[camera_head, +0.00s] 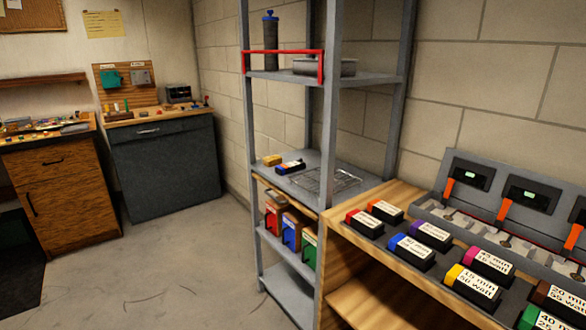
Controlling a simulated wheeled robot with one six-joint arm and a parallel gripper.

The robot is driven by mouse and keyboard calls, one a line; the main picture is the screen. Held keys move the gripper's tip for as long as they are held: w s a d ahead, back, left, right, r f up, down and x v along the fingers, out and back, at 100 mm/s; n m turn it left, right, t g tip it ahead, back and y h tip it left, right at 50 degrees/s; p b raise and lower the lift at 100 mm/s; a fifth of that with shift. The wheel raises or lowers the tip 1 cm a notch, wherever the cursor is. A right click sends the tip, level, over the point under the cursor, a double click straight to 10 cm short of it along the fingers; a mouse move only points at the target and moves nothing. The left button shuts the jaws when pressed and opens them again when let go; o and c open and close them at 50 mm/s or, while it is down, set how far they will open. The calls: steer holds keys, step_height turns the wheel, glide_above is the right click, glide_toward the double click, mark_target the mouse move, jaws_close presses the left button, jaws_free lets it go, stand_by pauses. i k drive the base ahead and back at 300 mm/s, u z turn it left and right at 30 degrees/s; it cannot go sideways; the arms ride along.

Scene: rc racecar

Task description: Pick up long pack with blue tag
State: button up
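A dark pack with a blue end and a white printed label (411,252) lies on the wooden bench at the right, among several similar packs with other colours. On the grey shelf rack, a small dark pack with blue and red-orange parts (290,168) lies on the middle shelf. I cannot tell the exact lengths of these packs from here. My gripper is not in view.
Packs with red (365,223), purple (430,236) and yellow (472,287) ends lie around the blue-ended one. Grey charger units (520,200) stand behind them. The rack (330,130) rises beside the wooden bench (335,235). Open floor (180,270) lies at left.

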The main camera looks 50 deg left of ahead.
mark_target(292, 167)
steer(key=u, duration=2.3)
steer(key=i, duration=2.6)
steer(key=z, duration=0.55)
